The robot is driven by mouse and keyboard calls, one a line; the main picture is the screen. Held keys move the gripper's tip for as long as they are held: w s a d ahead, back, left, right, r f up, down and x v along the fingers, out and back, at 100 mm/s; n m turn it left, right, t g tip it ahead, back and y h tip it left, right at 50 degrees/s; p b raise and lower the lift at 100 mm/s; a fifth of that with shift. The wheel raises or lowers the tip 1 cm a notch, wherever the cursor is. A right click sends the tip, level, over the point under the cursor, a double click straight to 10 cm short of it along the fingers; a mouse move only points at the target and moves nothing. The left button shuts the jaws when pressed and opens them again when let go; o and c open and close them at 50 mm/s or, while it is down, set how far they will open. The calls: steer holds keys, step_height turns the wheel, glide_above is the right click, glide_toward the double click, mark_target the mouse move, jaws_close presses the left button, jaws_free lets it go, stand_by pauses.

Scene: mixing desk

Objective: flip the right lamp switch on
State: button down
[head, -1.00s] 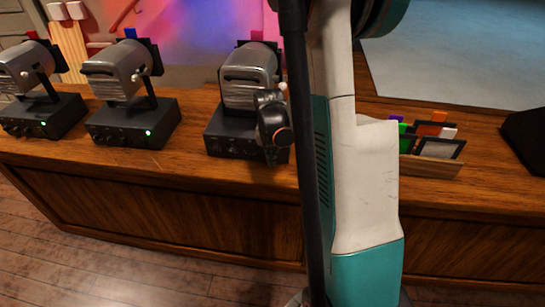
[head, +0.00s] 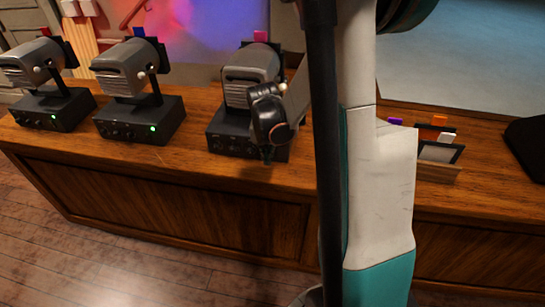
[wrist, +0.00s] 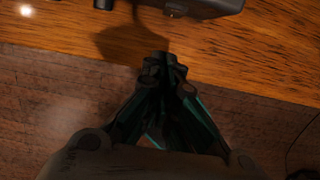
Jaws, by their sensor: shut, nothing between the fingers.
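The right lamp (head: 250,68) is a grey ribbed housing with a pink-red filter on top. It stands on a black control box (head: 222,138) on the wooden desk. My gripper (head: 266,153) is in front of the right part of that box and hides it, including any green light there. In the wrist view my gripper (wrist: 163,62) is shut and empty, its fingertips over the desk's front edge. The box's lower edge (wrist: 205,8) shows at the top of that view, apart from the fingertips, with a small part sticking out of it.
A wooden rack of colour filters (head: 437,170) stands on the desk (head: 180,160) right of my arm. The floor (head: 60,250) in front is clear.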

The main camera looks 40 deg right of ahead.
step_height(320, 180, up, 7)
steer(key=p, duration=0.2)
steer(key=shift+s+a+f, duration=0.15)
steer(key=shift+s+a, duration=0.15)
steer(key=shift+s, duration=0.1)
